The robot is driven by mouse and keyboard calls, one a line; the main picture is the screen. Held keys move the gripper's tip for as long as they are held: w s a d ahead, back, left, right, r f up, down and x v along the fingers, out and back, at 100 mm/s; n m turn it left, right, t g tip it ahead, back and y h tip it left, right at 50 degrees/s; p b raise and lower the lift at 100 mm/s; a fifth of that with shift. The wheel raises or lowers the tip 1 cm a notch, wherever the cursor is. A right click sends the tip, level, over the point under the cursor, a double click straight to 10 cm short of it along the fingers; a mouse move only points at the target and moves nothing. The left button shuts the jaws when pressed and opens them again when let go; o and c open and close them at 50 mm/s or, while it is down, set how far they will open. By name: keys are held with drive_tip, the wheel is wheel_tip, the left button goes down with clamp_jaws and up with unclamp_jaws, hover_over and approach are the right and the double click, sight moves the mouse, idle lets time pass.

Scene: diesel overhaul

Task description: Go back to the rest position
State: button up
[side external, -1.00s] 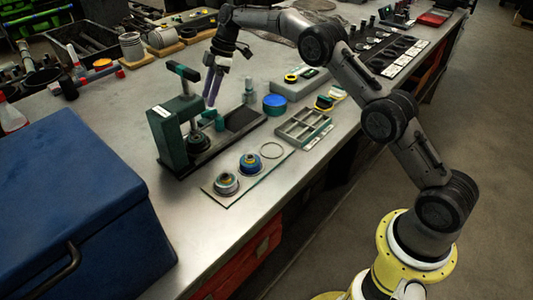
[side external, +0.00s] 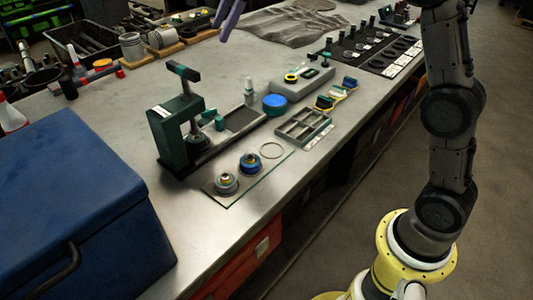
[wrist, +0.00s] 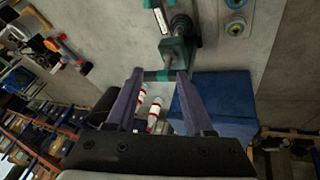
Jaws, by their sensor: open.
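My gripper (wrist: 160,76) is open and empty in the wrist view, with its two purple fingers apart. In the side view only its purple fingers (side external: 231,18) show at the top edge, high above the bench. The rest of the hand and the upper arm are out of that picture. The green press (side external: 178,130) stands on the bench (side external: 110,115) below and well apart from the fingers. In the wrist view the press (wrist: 173,45) appears beyond the fingertips.
A blue case (side external: 75,195) stands at the front left. Two small round parts (side external: 250,163) sit on a plate beside the press. A grey compartment tray (side external: 303,128) and a blue round lid (side external: 275,103) lie to the right. The air around the fingers looks clear.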

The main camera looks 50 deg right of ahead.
drive_tip(key=s+r+m+t+h, duration=0.2)
drive_tip(key=s+m, duration=0.2)
drive_tip(key=s, duration=1.8)
drive_tip(key=s+d+f+m+h, duration=0.1)
drive_tip(key=s+d+f+m, duration=0.2)
drive_tip(key=s+f+m, duration=0.6)
drive_tip(key=s+f, duration=0.4)
drive_tip(key=f, duration=0.2)
drive_tip(key=shift+s+d+g, duration=0.15)
drive_tip(key=shift+s+g, duration=0.25)
